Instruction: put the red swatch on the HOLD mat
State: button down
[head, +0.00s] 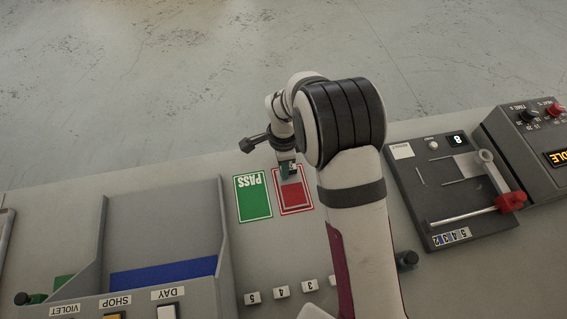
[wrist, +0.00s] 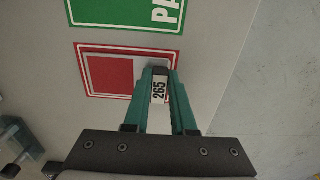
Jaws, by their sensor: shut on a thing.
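The red swatch (wrist: 110,75) shows in the wrist view as a plain red rectangle over the red, white-bordered mat (wrist: 87,49), which I take as the HOLD mat. Its dark grip piece with a white 265 label is between my gripper's (wrist: 160,75) teal fingers, which are shut on it. In the head view my gripper (head: 287,168) is at the far end of the mat (head: 294,213), with the swatch (head: 294,194) over its middle. The mat's lettering is hidden. I cannot tell whether the swatch touches the mat.
The green PASS mat (head: 253,197) lies just left of the red mat. A grey bin with a blue piece (head: 163,273) stands further left. A dark panel with a red-handled lever (head: 510,201) and a control box (head: 530,145) are at right. Number tags (head: 281,291) lie in front.

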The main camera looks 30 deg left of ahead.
jog(key=c, duration=0.7)
grip_release()
jog(key=shift+o, duration=0.2)
notch_tip(320, 180, up, 16)
jog(key=s+d+r, duration=0.1)
jog(key=d+r, duration=0.2)
jog(key=d, duration=0.4)
jog(key=d+r, duration=0.3)
jog(key=d, duration=0.3)
jog(key=s+d+f+n+y, duration=0.1)
jog(key=s+d+n, duration=0.2)
jog(key=s+d, duration=1.3)
jog(key=shift+s+y, duration=0.3)
jog(key=shift+y, duration=0.1)
